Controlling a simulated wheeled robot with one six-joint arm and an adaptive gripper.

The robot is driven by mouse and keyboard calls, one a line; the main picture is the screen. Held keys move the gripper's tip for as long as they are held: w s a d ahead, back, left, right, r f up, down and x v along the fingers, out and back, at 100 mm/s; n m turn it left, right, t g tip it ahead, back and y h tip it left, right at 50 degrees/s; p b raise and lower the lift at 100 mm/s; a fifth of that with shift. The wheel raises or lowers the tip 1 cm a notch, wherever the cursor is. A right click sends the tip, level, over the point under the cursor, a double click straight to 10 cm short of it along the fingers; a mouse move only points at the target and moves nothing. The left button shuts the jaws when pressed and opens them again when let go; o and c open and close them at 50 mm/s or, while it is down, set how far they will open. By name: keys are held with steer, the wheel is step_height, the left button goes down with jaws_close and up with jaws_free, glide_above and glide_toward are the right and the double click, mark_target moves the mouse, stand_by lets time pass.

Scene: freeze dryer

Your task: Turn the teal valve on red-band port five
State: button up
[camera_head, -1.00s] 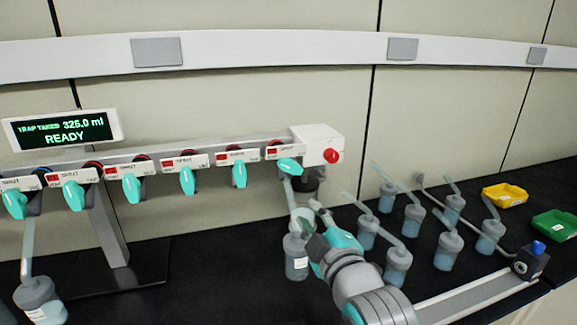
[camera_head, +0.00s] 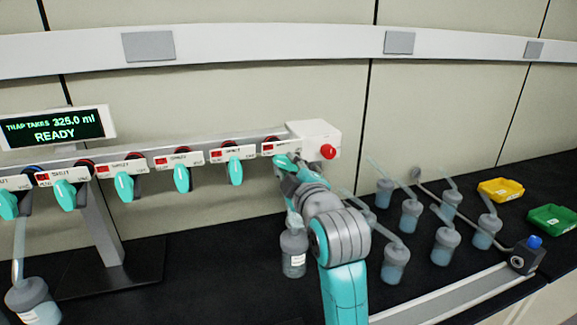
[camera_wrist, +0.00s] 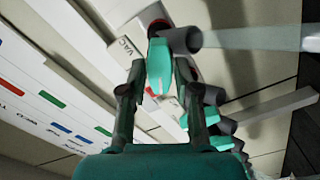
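The teal valve handle (camera_head: 284,161) at the right end of the manifold, beside the white box, lies near my gripper (camera_head: 287,172), which partly hides it. In the wrist view this teal handle (camera_wrist: 160,66) is between the two dark fingertips of my gripper (camera_wrist: 160,74). The fingers stand apart, one on each side, with what look like narrow gaps; contact is unclear. A red band (camera_wrist: 158,24) shows at the handle's base, beside a grey tube end. I cannot read a port number. A flask (camera_head: 293,252) stands below this port, partly hidden by my arm.
More teal valves (camera_head: 235,171) hang in a row to the left. A display (camera_head: 55,128) reads READY. The white box has a red knob (camera_head: 328,152). Several flasks with tubes (camera_head: 410,215) stand right of my arm, before yellow (camera_head: 501,190) and green (camera_head: 551,219) trays.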

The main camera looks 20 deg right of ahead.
steer(key=shift+w, duration=0.65)
jaws_close()
steer(key=m, duration=0.5)
steer(key=shift+a+f+m, duration=0.1)
steer(key=shift+m, duration=0.3)
steer(key=m, duration=0.6)
stand_by(0.4)
